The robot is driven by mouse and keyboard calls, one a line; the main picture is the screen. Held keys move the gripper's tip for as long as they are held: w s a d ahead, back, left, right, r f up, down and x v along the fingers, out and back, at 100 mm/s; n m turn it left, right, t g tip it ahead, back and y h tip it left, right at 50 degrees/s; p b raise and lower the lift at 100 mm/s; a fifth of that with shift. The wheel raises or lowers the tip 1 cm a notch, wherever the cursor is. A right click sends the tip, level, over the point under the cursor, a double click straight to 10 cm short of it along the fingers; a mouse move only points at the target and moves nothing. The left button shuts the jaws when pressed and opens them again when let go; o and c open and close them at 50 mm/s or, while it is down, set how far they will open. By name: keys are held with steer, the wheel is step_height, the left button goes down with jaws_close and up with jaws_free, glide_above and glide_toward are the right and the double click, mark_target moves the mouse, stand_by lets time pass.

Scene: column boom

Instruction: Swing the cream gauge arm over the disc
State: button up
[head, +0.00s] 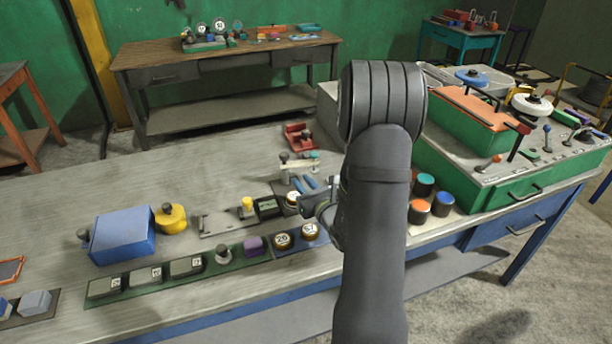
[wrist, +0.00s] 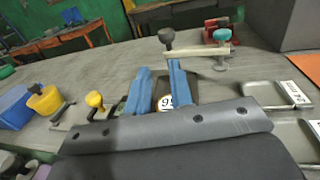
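The cream gauge arm (head: 299,165) is a short bar lying level past my gripper, with a grey knob at its left end and a teal piece by its right end. In the wrist view the cream arm (wrist: 198,53) lies just beyond my fingertips, its dark knob (wrist: 166,37) standing up ahead of them. A pale numbered disc (wrist: 165,103) shows partly between my fingers; it also shows in the head view (head: 292,198), partly covered. My gripper (wrist: 159,66) has two blue fingers apart with nothing between the tips; it also shows in the head view (head: 305,183).
A red fixture (head: 299,136) stands behind the gauge arm. Left are a yellow knob (head: 247,203), a blue box (head: 122,233) and a yellow cylinder (head: 171,217). A row of blocks and numbered pieces (head: 185,266) lines the front. The back left bench is clear.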

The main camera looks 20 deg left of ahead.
steer(key=a+r+n+g+y, duration=0.1)
steer(key=a+n+g, duration=0.1)
steer(key=s+a+n+g, duration=0.1)
steer(key=a+n+g, duration=0.1)
steer(key=n, duration=0.1)
steer(key=a+r+n+g+y, duration=0.1)
steer(key=a+n+g, duration=0.1)
steer(key=a, duration=0.1)
steer(key=shift+s+r+n+y, duration=0.15)
steer(key=shift+r+n+y, duration=0.15)
jaws_close()
steer(key=a+r+n+g+h, duration=0.1)
steer(key=a+n+g+h, duration=0.65)
steer(key=n, duration=1.05)
steer(key=w+d+r+n+t+h, duration=0.2)
steer(key=w+d+n+t+h, duration=0.15)
steer(key=w, duration=0.55)
steer(key=w+d+r+n+t+h, duration=0.2)
steer(key=w+d+n+t+h, duration=0.15)
steer(key=w, duration=0.45)
steer(key=shift+g+h, duration=0.35)
steer(key=shift+g, duration=0.1)
steer(key=x, duration=1)
steer(key=shift+s, duration=0.1)
steer(key=shift+s+d+r, duration=0.1)
steer(key=shift+s+d, duration=0.45)
steer(key=shift+s, duration=0.2)
steer(key=shift+s+d, duration=0.6)
steer(key=shift+s, duration=0.15)
